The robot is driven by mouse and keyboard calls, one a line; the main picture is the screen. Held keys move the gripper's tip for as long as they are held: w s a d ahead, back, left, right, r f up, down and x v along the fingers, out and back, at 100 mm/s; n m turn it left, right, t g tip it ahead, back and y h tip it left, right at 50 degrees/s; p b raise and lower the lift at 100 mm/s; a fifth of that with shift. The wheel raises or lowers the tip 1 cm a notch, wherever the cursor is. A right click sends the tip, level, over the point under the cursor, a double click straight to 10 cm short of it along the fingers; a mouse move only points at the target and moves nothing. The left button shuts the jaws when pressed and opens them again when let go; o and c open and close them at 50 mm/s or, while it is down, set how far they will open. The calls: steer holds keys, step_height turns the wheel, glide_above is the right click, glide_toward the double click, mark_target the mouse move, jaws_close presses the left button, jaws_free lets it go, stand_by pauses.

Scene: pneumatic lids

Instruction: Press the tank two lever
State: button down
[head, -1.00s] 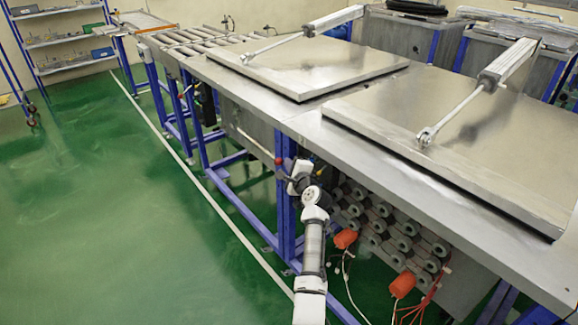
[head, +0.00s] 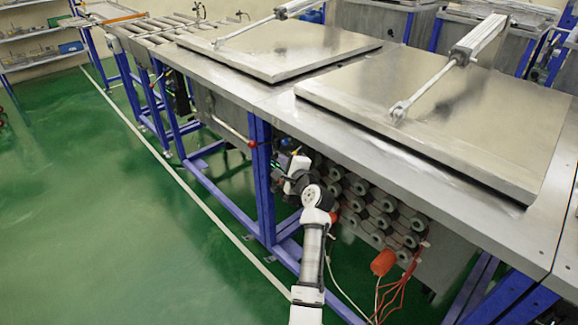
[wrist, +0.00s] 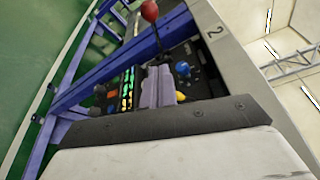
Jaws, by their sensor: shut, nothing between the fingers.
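A lever with a red ball knob (wrist: 149,11) on a dark shaft stands at the top middle of the wrist view. A label "2" (wrist: 214,30) is on the grey metal edge to its right. In the head view, a red-knobbed lever (head: 252,143) is on the tank front, left of my gripper. My gripper (wrist: 160,74) is shut and empty, its fingers pointing toward the lever's base; whether they touch it I cannot tell. In the head view my gripper (head: 297,166) is beside the bench front, its fingertips hard to make out.
A dark control panel (wrist: 126,90) with green lights, a blue knob (wrist: 182,68) and a yellow button (wrist: 181,96) are near my fingers. A blue post (head: 262,180) stands left of my gripper. The metal bench (head: 345,150) overhangs; green floor (head: 110,230) is clear at left.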

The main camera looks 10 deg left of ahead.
steer(key=shift+v, duration=1.3)
